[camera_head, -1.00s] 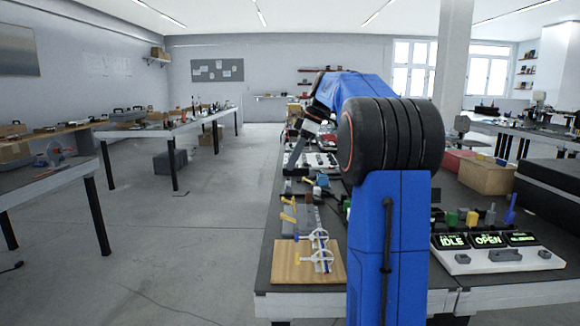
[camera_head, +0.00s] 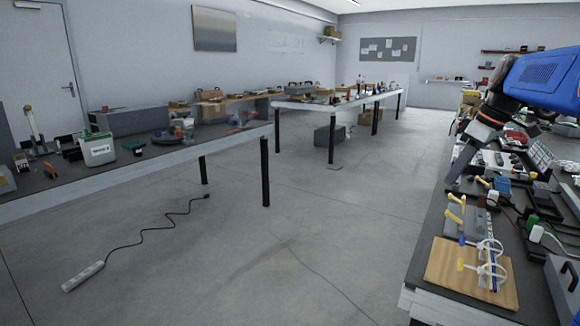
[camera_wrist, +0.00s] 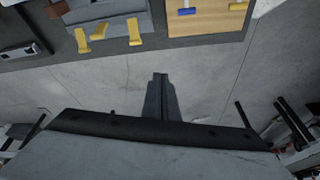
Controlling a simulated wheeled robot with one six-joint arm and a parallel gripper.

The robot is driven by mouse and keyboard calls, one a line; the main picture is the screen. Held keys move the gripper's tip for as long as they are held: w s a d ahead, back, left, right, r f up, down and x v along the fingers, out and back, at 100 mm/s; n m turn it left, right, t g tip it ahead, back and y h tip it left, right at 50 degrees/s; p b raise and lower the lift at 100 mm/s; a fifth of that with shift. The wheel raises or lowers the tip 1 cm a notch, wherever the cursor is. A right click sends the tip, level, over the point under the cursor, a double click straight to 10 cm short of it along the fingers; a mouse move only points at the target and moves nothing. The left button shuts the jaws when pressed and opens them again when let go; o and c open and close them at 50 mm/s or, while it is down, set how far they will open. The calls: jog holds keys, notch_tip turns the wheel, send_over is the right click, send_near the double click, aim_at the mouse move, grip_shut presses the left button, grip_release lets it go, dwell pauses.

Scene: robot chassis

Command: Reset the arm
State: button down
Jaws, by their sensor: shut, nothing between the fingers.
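My gripper (camera_head: 454,182) is at the right of the head view, at the end of my blue arm. It points down near the left edge of the right-hand workbench (camera_head: 424,262). In the wrist view my gripper (camera_wrist: 160,76) shows as two dark fingers closed together with nothing between them. Bare floor shows beyond the fingertips. The upper part of my arm is cut off by the right edge of the head view.
A wooden board (camera_head: 446,268) with white clamps lies on the right workbench, near yellow-handled clamps (camera_head: 455,207). Other small items crowd behind. A power strip (camera_head: 83,277) with a black cord lies on the floor.

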jog(key=s+a+f+m+h, duration=0.1)
jog(key=s+a+f+m, duration=0.1)
jog(key=s+a+f, duration=0.4)
jog(key=s+a+f+m+h, duration=0.15)
jog(key=s+a, duration=0.25)
jog(key=s, duration=0.4)
jog(key=s+a+f+m+t, duration=0.1)
jog(key=s+f+m, duration=0.1)
jog(key=s+f, duration=0.5)
jog(key=s+a+f+m+t, duration=0.1)
jog(key=s+a+f+m, duration=0.1)
jog(key=s+f, duration=0.5)
jog(key=shift+a, duration=0.25)
